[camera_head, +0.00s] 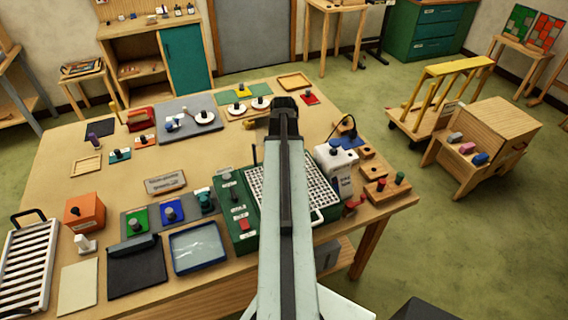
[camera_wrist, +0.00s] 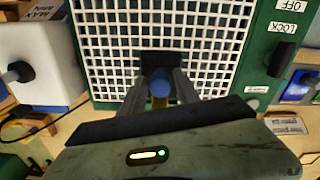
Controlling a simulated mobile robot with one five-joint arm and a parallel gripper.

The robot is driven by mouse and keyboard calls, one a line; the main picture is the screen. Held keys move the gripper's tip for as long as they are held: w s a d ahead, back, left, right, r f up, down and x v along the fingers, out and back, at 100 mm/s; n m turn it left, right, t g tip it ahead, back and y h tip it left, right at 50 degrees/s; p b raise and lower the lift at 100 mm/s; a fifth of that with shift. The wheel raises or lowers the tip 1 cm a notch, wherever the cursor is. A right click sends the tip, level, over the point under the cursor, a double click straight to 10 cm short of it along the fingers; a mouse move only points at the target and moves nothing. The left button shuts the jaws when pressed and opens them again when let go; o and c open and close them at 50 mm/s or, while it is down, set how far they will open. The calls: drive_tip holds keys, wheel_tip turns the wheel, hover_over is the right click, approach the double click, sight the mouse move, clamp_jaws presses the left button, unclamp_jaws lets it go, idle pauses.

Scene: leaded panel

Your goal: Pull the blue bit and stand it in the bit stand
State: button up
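The blue bit (camera_wrist: 160,88) shows in the wrist view as a short blue round piece between my fingers, just in front of a dark block (camera_wrist: 160,58) over the white grid. My gripper (camera_wrist: 161,78) has a finger on each side of it; I cannot tell whether they press on it. In the head view my gripper (camera_head: 285,103) is at the arm's far end, and the blue bit is hidden behind my arm. A wooden block with a red and a green peg, seemingly the bit stand (camera_head: 376,196), is at the table's right front corner.
The green grinder (camera_head: 229,222) with its white grid (camera_wrist: 112,44) lies under my arm. A white box (camera_head: 340,180) with a cord stands right of it, near small wooden blocks (camera_head: 368,168). A blue-rimmed tray (camera_head: 198,248) lies left. Bare tabletop (camera_head: 240,150) lies behind the grinder.

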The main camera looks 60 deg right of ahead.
clamp_jaws()
drive_tip(key=shift+r+p, duration=0.85)
idle(0.8)
drive_tip(key=shift+r+p, duration=0.85)
drive_tip(key=shift+c, duration=1.1)
unclamp_jaws()
drive_tip(key=shift+f, duration=0.1)
clamp_jaws()
